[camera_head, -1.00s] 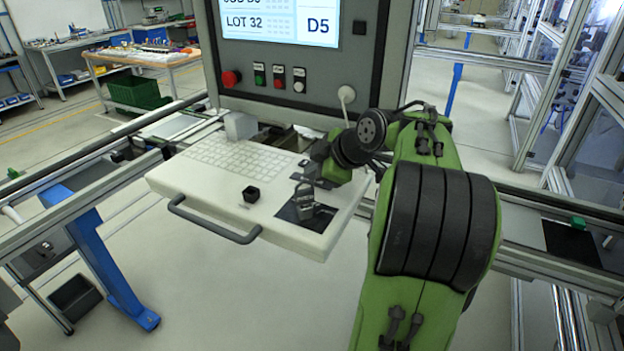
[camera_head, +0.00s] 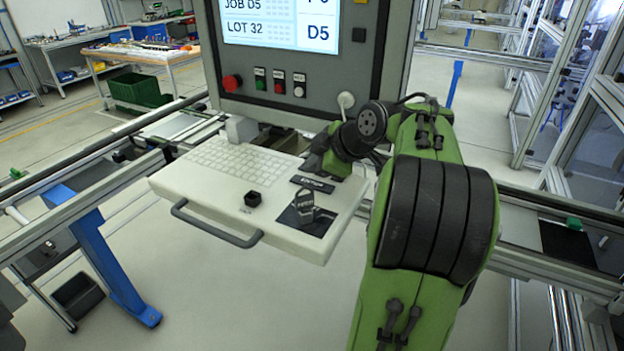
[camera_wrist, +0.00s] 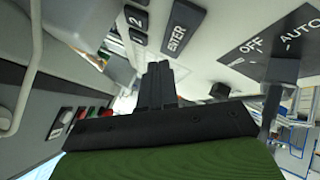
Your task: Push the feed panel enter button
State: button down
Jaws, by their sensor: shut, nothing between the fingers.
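The ENTER button (camera_wrist: 177,30) is a dark key with white lettering at the top of the wrist view. In the head view a dark lettered strip (camera_head: 312,184) lies on the sloping keyboard tray (camera_head: 200,190), beside my wrist; its lettering is too small to read. My gripper (camera_wrist: 160,72) is shut and empty in the wrist view. Its fingertips show just below the ENTER button, and I see no clear contact. In the head view my arm's end hangs over the tray's right rear part, and the fingertips are hard to make out.
A selector knob (camera_head: 305,203) stands on a dark plate in front of the strip; the wrist view shows its OFF and AUTO marks (camera_wrist: 275,42). A black button (camera_head: 253,196) sits left of it. A screen cabinet (camera_head: 290,80) with a red button (camera_head: 232,82) rises behind the tray.

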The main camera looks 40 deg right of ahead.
aim_at(314, 185)
notch_tip(314, 185, up, 4)
jog(key=p, duration=0.3)
jog(key=shift+r, duration=0.1)
dwell(0.6)
jog(key=s+a+f+m+g, duration=0.1)
jog(key=s+a+m, duration=0.15)
jog(key=a, duration=0.85)
jog(key=s+a+f+m+g, duration=0.15)
jog(key=s+a, duration=0.25)
jog(key=a, duration=0.7)
jog(key=s+a+f+m, duration=0.2)
jog(key=s, duration=0.4)
jog(key=s+a+f+m+g, duration=0.1)
jog(key=s+a+f+m, duration=0.1)
jog(key=s, duration=0.4)
jog(key=shift+s+f+m, duration=0.3)
jog(key=shift+f+m, duration=0.2)
jog(key=shift+m, duration=0.1)
